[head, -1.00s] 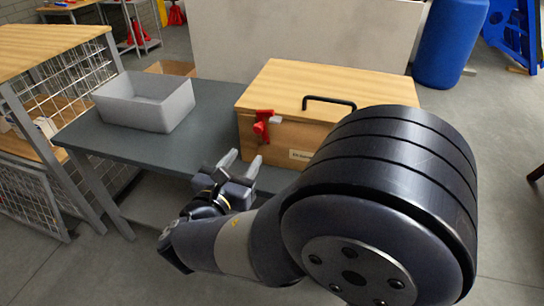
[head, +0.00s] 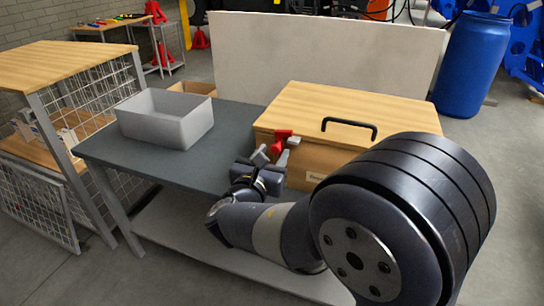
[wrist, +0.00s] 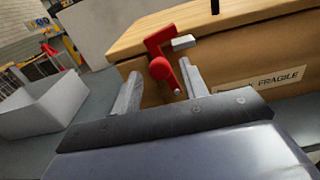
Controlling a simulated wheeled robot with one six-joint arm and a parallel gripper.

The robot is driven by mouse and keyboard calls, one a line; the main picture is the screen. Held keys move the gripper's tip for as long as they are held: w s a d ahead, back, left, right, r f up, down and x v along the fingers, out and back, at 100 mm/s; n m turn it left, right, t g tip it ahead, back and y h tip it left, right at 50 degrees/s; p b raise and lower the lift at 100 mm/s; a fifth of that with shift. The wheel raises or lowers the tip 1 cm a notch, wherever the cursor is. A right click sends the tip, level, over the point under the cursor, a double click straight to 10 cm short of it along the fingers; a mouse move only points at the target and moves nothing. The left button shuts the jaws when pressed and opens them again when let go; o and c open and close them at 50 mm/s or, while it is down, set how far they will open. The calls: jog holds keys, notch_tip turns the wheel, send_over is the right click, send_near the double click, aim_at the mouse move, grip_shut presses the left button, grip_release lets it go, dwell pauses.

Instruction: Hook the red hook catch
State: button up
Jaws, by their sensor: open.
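The red hook catch (head: 281,139) is on the front of a wooden box (head: 402,164) near its left corner. In the wrist view the red catch (wrist: 160,62) shows a round pivot, an upper arm bent toward the lid edge, and a lower arm pointing down. A small grey keeper block (wrist: 184,42) sits by the lid edge beside its upper end. My gripper (head: 272,156) is open and empty in front of the catch. In the wrist view my gripper's fingers (wrist: 162,88) stand either side of the catch's lower part; I cannot tell whether they touch it.
The box has a black lid handle (head: 349,127) and a FRAGILE label (wrist: 272,80). A grey open bin (head: 166,118) stands left on the dark bench (head: 110,150). A wire-mesh shelf unit (head: 62,90) is further left, a pale panel (head: 325,60) behind.

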jog(key=shift+w, duration=0.1)
jog(key=shift+c, duration=0.2)
grip_shut()
dwell(0.4)
